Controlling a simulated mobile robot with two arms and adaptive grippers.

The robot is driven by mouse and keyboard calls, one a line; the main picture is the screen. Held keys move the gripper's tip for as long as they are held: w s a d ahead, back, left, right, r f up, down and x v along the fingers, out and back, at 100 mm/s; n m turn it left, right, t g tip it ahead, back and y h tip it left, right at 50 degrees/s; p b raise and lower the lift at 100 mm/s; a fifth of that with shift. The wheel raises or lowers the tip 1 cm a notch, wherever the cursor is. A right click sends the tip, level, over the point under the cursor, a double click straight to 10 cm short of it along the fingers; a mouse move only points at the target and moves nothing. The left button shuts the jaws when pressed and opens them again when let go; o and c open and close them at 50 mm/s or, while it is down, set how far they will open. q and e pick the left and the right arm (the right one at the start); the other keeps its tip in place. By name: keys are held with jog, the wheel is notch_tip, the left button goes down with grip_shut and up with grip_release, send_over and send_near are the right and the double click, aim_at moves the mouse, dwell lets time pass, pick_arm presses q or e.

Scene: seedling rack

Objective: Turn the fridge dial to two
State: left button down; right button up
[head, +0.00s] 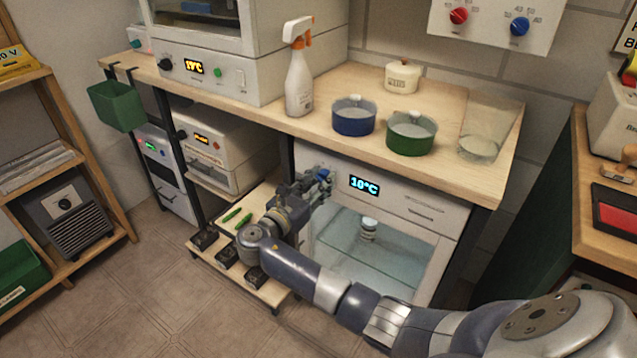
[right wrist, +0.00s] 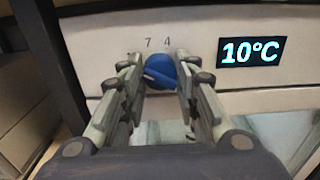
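The fridge (head: 420,208) stands under the bench, with a clear front and a display (head: 364,186) reading 10°C. The display also shows in the right wrist view (right wrist: 251,51). Left of it is the blue fridge dial (right wrist: 160,72), with the numbers 7 and 4 visible above it; other marks and the pointer are hidden or unclear. My right gripper (right wrist: 158,70) is at the panel with its fingers on either side of the dial. The fingers are apart, and I see no clear grip on the dial. In the head view the right gripper (head: 318,184) largely covers the dial. My left gripper is not in view.
On the bench (head: 445,170) stand a spray bottle (head: 299,80), a blue pot (head: 353,117), a green pot (head: 411,134) and a clear container (head: 485,135). A low shelf with black boxes (head: 228,252) is left of the fridge. A dark post (right wrist: 50,50) is close left of the gripper.

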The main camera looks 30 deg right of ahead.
jog(key=shift+c, duration=0.8)
